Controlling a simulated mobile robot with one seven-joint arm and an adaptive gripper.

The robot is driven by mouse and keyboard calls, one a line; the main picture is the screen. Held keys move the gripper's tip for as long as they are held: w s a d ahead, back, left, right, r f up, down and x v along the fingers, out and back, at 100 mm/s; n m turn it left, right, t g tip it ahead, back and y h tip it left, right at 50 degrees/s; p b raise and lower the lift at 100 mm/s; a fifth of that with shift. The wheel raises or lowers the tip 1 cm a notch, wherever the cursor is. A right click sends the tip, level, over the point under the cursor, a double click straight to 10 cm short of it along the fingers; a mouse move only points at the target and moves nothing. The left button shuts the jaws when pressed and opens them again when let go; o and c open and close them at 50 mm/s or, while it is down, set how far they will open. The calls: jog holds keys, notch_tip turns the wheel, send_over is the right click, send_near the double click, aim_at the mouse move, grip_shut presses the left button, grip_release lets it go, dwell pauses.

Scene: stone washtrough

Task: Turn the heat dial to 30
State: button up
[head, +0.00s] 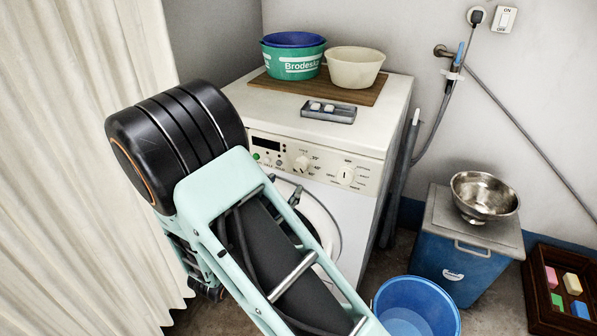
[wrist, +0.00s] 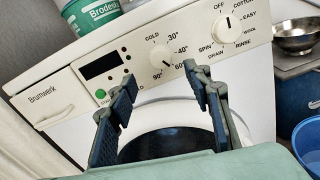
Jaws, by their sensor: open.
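The heat dial (wrist: 160,59) is a cream knob on the washing machine's front panel, ringed by COLD, 30°, 40°, 60° and 90°. A small dark mark on it seems to point to its lower right, towards 60°; this is hard to be sure of. The heat dial also shows in the head view (head: 301,163), right of the display. My gripper (wrist: 160,80) is open and empty in the wrist view, its two dark fingers spread below and either side of the dial, apart from it. In the head view my arm mostly hides the gripper.
The programme dial (wrist: 228,24) sits right of the heat dial; a green button (wrist: 101,94) and dark display (wrist: 103,66) sit left. The round door (wrist: 168,146) is below. A curtain (head: 70,170) hangs left; a blue bucket (head: 440,312) stands right of the machine.

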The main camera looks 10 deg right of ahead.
aim_at(300, 166)
jog(key=b+x, duration=0.1)
jog(key=x, duration=0.7)
jog(key=shift+w+d+b, duration=0.25)
jog(key=shift+w+b, duration=0.05)
jog(key=c, duration=1.1)
